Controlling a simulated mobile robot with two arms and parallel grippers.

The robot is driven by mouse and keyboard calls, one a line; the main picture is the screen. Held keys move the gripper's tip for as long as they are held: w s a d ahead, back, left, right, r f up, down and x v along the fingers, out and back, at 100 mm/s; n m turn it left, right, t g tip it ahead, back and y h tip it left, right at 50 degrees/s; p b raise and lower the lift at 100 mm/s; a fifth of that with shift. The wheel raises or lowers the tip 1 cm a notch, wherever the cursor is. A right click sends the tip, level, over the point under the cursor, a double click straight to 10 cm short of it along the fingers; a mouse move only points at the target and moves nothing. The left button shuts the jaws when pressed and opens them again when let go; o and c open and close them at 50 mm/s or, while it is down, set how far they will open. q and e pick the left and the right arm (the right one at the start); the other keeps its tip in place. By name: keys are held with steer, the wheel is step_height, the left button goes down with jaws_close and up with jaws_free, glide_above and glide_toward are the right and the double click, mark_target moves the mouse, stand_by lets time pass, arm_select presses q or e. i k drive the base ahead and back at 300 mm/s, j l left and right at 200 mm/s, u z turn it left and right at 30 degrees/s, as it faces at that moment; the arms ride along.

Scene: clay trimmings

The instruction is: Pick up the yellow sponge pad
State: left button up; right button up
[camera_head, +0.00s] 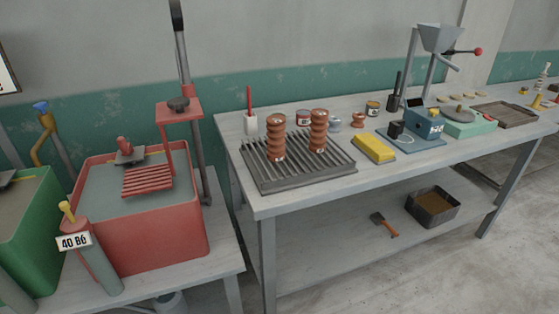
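The yellow sponge pad (374,149) lies flat on the grey workbench (290,202), near its front edge. It is right of the dark ribbed tray (300,178) and left of a small blue device. Nothing covers it in the head view. Neither of my grippers shows in this view.
Two brown ribbed insulators (277,144) stand on the ribbed tray. A blue device (423,123) on a blue base stands right of the pad. A metal hopper (440,40) rises behind. A red tank (150,225) stands at left. Bare bench lies in front of the pad.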

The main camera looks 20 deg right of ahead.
mark_target(380, 152)
steer(key=z, duration=1.3)
